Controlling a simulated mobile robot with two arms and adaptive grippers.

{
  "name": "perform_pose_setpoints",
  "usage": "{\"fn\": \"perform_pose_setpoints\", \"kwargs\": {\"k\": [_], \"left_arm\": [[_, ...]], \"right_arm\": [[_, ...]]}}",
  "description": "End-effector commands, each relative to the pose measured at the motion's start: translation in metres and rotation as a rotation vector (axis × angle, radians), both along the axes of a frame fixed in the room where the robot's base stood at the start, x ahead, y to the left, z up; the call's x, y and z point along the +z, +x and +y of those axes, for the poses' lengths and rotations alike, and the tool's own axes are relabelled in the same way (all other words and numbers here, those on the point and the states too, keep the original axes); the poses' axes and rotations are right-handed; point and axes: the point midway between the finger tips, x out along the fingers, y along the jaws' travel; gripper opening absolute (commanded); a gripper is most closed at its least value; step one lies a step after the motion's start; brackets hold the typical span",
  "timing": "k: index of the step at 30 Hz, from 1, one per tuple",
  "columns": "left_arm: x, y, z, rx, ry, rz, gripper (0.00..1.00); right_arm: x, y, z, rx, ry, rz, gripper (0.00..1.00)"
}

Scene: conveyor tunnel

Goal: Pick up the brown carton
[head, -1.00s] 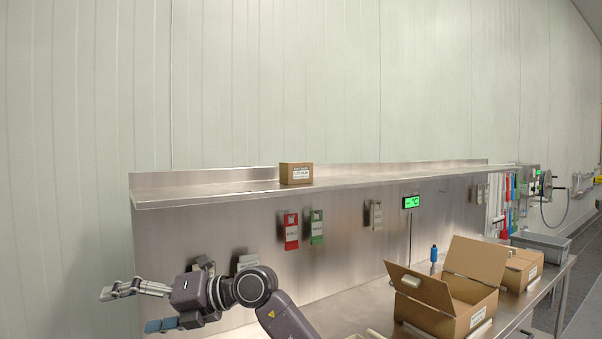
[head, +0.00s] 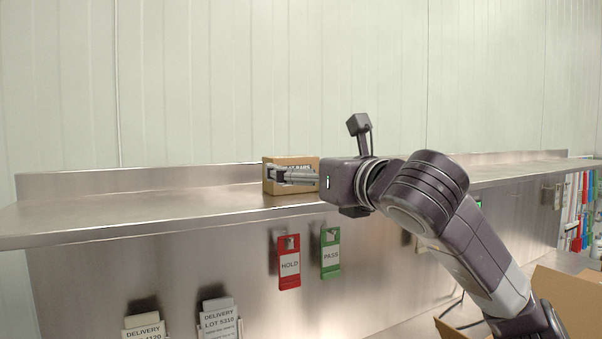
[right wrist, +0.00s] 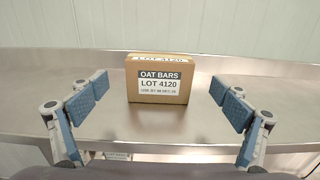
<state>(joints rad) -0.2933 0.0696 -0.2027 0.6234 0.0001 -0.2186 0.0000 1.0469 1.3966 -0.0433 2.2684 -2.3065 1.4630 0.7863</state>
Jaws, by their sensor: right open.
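The brown carton (head: 288,163) stands upright on the steel shelf (head: 120,212), partly hidden behind my right gripper (head: 283,177) in the head view. In the right wrist view the brown carton (right wrist: 161,80) shows whole, with a white and black label reading "OAT BARS LOT 4120". My right gripper (right wrist: 161,108) is open there, its blue-padded fingers wide apart on either side of the view. The carton stands ahead, between the lines of the two fingers, with clear gaps to both. My left gripper is not in view.
A red HOLD tag (head: 289,262) and a green PASS tag (head: 331,254) hang on the panel below the shelf. Delivery cards (head: 219,318) sit lower left. The shelf is clear around the carton. An open cardboard box (head: 565,300) stands lower right.

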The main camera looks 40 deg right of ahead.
Motion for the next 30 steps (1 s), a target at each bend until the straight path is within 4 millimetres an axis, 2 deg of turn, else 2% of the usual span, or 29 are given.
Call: {"fn": "perform_pose_setpoints", "kwargs": {"k": [1, 5, 9, 16, 20, 26, 30], "left_arm": [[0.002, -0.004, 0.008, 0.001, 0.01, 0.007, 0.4], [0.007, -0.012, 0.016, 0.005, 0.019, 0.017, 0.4], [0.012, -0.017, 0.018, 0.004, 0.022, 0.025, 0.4], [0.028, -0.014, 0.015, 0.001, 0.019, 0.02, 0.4], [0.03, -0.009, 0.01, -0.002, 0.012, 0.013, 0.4], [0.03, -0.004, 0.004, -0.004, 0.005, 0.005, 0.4], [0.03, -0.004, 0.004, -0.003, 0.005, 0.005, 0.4]], "right_arm": [[0.0, 0.004, -0.001, 0.001, 0.002, 0.003, 0.93], [0.0, 0.018, -0.006, 0.001, 0.002, 0.005, 0.93], [-0.001, 0.034, -0.012, 0.001, 0.002, 0.007, 0.93], [-0.001, 0.065, -0.024, 0.002, 0.002, 0.004, 0.93], [-0.003, 0.072, -0.026, 0.002, 0.002, 0.002, 0.93], [-0.004, 0.072, -0.026, 0.002, 0.001, 0.002, 0.93], [-0.004, 0.072, -0.026, 0.002, 0.001, 0.002, 0.77]]}}
